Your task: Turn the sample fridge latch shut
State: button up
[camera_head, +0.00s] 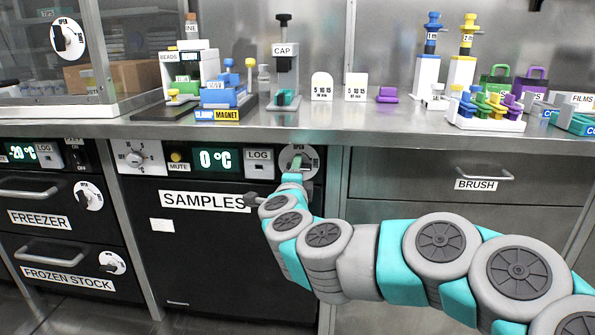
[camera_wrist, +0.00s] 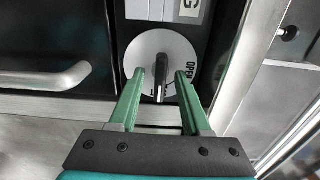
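The sample fridge latch is a round white dial (camera_wrist: 146,49) with a dark bar-shaped knob (camera_wrist: 161,78). "OPEN" is printed on the dial's right side in the wrist view. The knob runs up and down there, with a white mark near its lower end. My gripper (camera_wrist: 161,77) is open, with one green finger on each side of the knob and gaps showing between. In the head view my gripper (camera_head: 296,165) reaches the dial (camera_head: 311,163) and hides most of the knob. The fridge front (camera_head: 220,255) bears a "SAMPLES" label (camera_head: 203,200) and looks closed.
A bar handle (camera_wrist: 50,77) is left of the dial in the wrist view. A metal post (camera_wrist: 239,60) stands to its right. The LOG switch (camera_head: 260,165) is beside the dial in the head view. The counter (camera_head: 350,120) overhangs above, and the BRUSH drawer (camera_head: 440,190) is right.

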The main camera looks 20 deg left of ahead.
jog(key=shift+s, duration=0.1)
jog(key=v, duration=0.7)
jog(key=shift+s, duration=0.3)
jog(key=shift+d, duration=0.1)
